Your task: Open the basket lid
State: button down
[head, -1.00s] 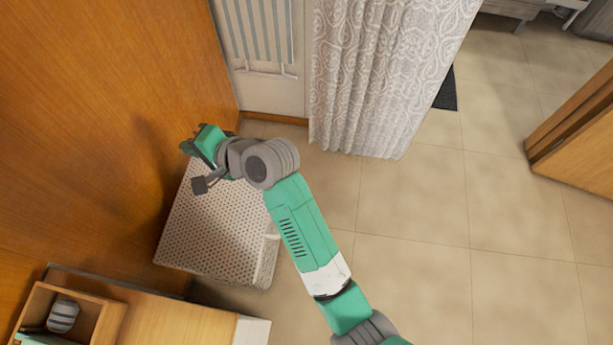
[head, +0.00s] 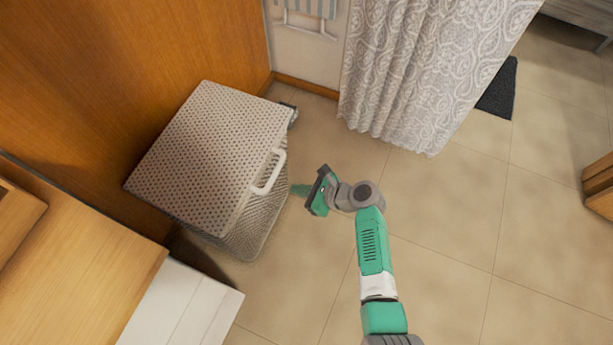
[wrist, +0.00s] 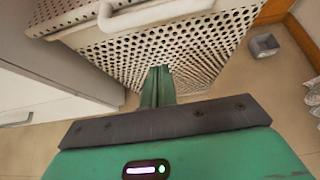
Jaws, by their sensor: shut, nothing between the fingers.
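The basket (head: 262,222) is a light perforated hamper standing against the wooden wall. Its perforated lid (head: 200,145) lies over the top and looks closed. A white loop handle (head: 268,172) sticks out from the lid's right edge. My gripper (head: 296,189) is just right of the handle, apart from it and pointing at the basket's side. In the wrist view, my shut, empty green fingers (wrist: 157,88) point at the perforated basket wall (wrist: 130,62), below the handle (wrist: 155,12). Whether the fingertips touch the wall, I cannot tell.
A wooden-topped cabinet (head: 75,265) with a white part (head: 185,305) stands at the lower left. A patterned curtain (head: 415,75) hangs behind my arm. A small grey bin (wrist: 264,46) sits on the floor beyond the basket.

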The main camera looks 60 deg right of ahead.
jog(key=shift+w+a+r+b, duration=0.2)
jog(key=shift+w+b, duration=0.25)
jog(key=shift+w, duration=0.35)
jog(key=shift+w+a+r+b, duration=0.15)
jog(key=shift+w+r+b, duration=0.2)
jog(key=shift+w, duration=0.45)
jog(key=shift+w+a+r+b, duration=0.2)
jog(key=shift+w+b, duration=0.3)
jog(key=shift+w, duration=0.3)
